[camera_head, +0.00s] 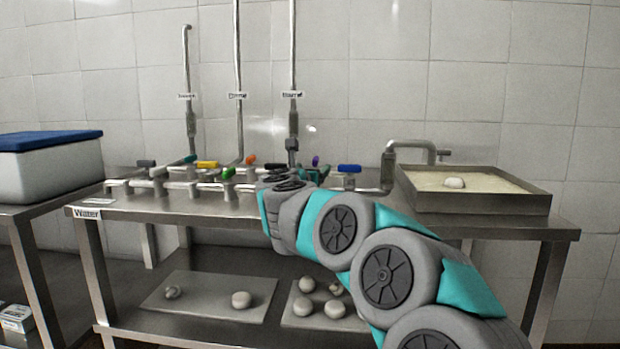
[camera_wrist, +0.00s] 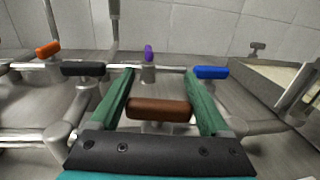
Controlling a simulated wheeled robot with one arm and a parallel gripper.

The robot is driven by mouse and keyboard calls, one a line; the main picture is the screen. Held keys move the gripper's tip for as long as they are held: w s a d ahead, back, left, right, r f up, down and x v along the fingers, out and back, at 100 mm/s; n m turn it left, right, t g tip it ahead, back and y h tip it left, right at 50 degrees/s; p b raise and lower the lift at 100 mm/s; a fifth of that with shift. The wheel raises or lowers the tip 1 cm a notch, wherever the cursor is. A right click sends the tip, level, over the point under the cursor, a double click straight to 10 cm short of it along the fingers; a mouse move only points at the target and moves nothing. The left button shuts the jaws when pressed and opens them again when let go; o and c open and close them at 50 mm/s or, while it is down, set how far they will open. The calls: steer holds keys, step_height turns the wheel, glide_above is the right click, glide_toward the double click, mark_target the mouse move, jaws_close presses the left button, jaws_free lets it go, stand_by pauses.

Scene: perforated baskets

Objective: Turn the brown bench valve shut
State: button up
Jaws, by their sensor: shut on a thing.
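The brown bench valve (camera_wrist: 160,108) shows in the wrist view as a thick brown handle on a metal pipe fitting. The handle lies crosswise in the picture. My gripper (camera_wrist: 160,84) has its two green fingers on either side of it, shut on the handle's two ends. The fitting under the handle is partly hidden by the gripper's dark palm. In the head view my arm reaches to the bench from the lower right, and its end hides the brown handle.
A blue handle (camera_wrist: 211,72), a purple handle (camera_wrist: 148,52), a black handle (camera_wrist: 83,69) and an orange handle (camera_wrist: 48,49) stand close around my fingers. Several more coloured handles line the metal bench (camera_head: 150,207). A shallow tray (camera_head: 475,201) stands at right.

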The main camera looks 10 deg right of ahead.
steer(key=shift+s+d+f+m+g+h+b, duration=0.1)
steer(key=shift+m+g+h+b, duration=0.3)
steer(key=shift+m+h, duration=0.25)
steer(key=shift+d+m+g+h+b, duration=0.1)
steer(key=shift+m+g+h+b, duration=0.15)
steer(key=shift+m+g+h, duration=0.35)
steer(key=shift+s+d+r+m+g+h, duration=0.1)
steer(key=shift+s+d+m+g+h, duration=0.05)
steer(key=shift+m+g+h, duration=0.7)
steer(key=shift+s+d+r+m+g+h, duration=0.15)
steer(key=shift+m+g+h, duration=0.35)
steer(key=shift+h, duration=0.5)
steer(key=shift+s+d+m+g+h+p, duration=0.1)
steer(key=shift+s+m+g+h+p, duration=0.05)
steer(key=shift+m+g+h+p, duration=0.55)
steer(key=shift+s+m+g+h+p, duration=0.1)
steer(key=shift+m+g+h+p, duration=0.15)
steer(key=shift+g+p, duration=0.45)
steer(key=shift+g, duration=0.25)
steer(key=shift+s+d+m+g+h+p, duration=0.1)
steer(key=shift+m+g+h+p, duration=0.2)
steer(key=shift+m+g+p, duration=0.25)
steer(key=shift+s+d+m+g+h+p, duration=0.1)
steer(key=shift+m+g+h+p, duration=0.25)
steer(key=shift+g, duration=0.3)
steer(key=o, duration=1.2)
steer(key=shift+f, duration=0.1)
steer(key=shift+a, duration=0.15)
steer(key=shift+b+v, duration=0.7)
steer(key=shift+v, duration=3.1)
